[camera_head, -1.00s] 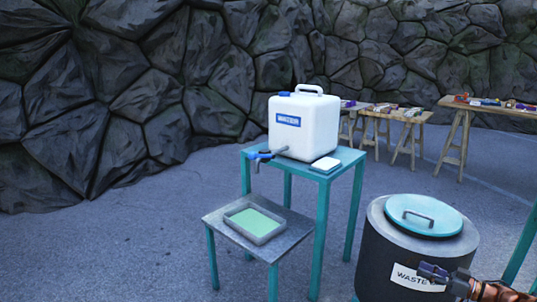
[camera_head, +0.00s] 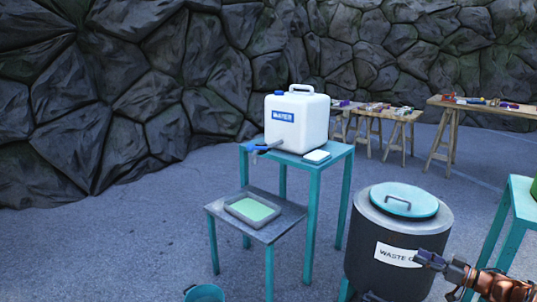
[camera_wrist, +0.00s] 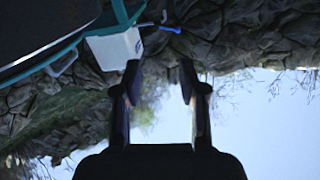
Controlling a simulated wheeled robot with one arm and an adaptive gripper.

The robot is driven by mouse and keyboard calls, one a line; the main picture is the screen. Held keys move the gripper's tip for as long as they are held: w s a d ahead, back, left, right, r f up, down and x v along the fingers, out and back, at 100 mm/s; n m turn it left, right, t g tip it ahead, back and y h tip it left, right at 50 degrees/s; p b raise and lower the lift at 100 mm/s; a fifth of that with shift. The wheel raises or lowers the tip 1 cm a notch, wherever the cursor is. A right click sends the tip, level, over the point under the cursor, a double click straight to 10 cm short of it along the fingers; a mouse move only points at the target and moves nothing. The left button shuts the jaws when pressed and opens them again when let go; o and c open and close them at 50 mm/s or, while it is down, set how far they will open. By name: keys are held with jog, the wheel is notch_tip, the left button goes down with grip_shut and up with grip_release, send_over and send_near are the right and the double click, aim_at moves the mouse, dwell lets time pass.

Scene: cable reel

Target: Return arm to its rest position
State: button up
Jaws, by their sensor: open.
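My gripper (camera_head: 426,258) is at the lower right of the head view, in front of the waste bin's label. In the wrist view my gripper (camera_wrist: 160,82) shows two dark fingers spread apart with nothing between them. That view is upside down, with rock wall and pale sky beyond the fingers.
The waste bin (camera_head: 358,222) with a teal lid (camera_head: 405,200) stands close to my arm. The water container (camera_head: 310,125) is on a teal table (camera_head: 316,170). A tray (camera_head: 252,210) sits on a lower stand. A teal bucket (camera_head: 204,292) is on the floor.

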jog(key=w+r+m+t+h+p, duration=0.2)
jog(key=w+r+h+p, duration=0.15)
jog(key=w+r, duration=0.45)
jog(key=w+r+m+t+h+p, duration=0.15)
jog(key=w+r+h, duration=0.3)
jog(key=r, duration=0.85)
jog(key=s+a+r+m+g+h+p, duration=0.25)
jog(key=r+m+h+p, duration=0.2)
jog(key=r+h, duration=0.4)
jog(key=s+a+r+g+y+p, duration=0.1)
jog(key=s+a+g+p, duration=0.3)
jog(key=s+a, duration=0.6)
jog(key=s+a+r+g+y+p, duration=0.1)
jog(key=s+a+g+p, duration=0.3)
jog(key=s+a, duration=0.7)
jog(key=s+a+r+n+g+y+p, duration=0.1)
jog(key=s+a+g+p, duration=0.3)
jog(key=s, duration=3.2)
jog(key=a+g+y, duration=0.1)
jog(key=a+g, duration=0.2)
jog(key=a, duration=0.4)
jog(key=shift+s+r+g+p, duration=0.15)
jog(key=shift+s+g+p, duration=0.1)
jog(key=shift+g+p, duration=0.15)
